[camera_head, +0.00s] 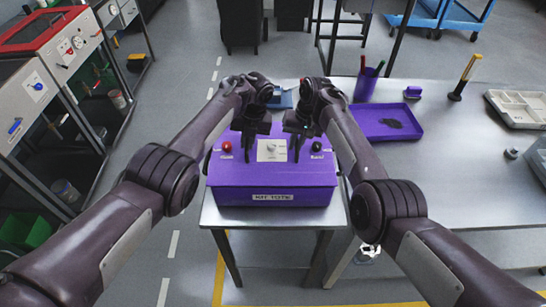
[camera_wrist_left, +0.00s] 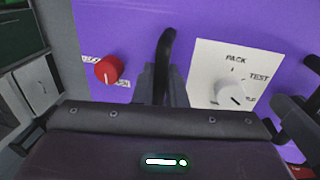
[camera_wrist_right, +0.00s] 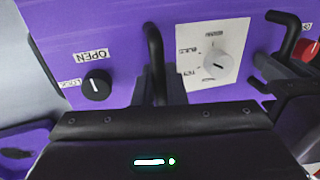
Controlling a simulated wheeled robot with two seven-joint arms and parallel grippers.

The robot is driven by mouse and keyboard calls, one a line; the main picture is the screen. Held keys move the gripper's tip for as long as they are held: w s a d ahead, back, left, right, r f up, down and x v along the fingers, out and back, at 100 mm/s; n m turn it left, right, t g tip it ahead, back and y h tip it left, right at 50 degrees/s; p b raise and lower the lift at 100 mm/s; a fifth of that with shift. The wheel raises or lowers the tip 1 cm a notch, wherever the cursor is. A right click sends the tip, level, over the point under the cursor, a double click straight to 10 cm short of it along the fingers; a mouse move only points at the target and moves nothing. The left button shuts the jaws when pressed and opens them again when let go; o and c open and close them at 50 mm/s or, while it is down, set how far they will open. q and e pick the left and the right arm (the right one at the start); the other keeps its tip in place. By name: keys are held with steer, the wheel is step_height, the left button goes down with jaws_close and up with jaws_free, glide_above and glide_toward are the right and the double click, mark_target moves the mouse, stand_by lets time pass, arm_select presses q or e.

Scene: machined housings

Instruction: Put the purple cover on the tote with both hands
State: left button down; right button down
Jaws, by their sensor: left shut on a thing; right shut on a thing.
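The purple cover (camera_head: 222,168) lies over the box-shaped purple tote (camera_head: 230,197), which has a "KIT TOTE" label on its front. The cover carries a red knob, a white dial plate, a black knob and two black handles. My left gripper (camera_head: 248,150) is shut on the left handle (camera_wrist_left: 166,48), which also shows upright between its fingers in the left wrist view. My right gripper (camera_head: 297,150) is shut on the right handle (camera_wrist_right: 154,48). Whether the cover touches the tote's rim all round cannot be told; my arms hide part of its far edge.
A purple tray (camera_head: 412,132) with a dark thing in it lies on the table to the right. A purple pen cup (camera_head: 365,85) stands behind it. A grey compartment tray (camera_head: 515,108) is at the far right. The metal table (camera_head: 430,190) is bare at the front right.

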arm_select(q)
steer(key=shift+f, duration=0.5)
arm_select(e)
steer(key=shift+f, duration=0.55)
arm_select(q)
steer(key=c, duration=1.9)
jaws_free()
steer(key=shift+f, duration=0.25)
arm_select(e)
steer(key=c, duration=1.9)
jaws_free()
steer(key=shift+w+f, duration=0.1)
steer(key=shift+f, duration=0.15)
arm_select(q)
steer(key=o, duration=0.4)
steer(key=shift+w, duration=0.1)
arm_select(e)
steer(key=o, duration=0.4)
steer(key=shift+r, duration=0.1)
arm_select(q)
steer(key=shift+r, duration=0.1)
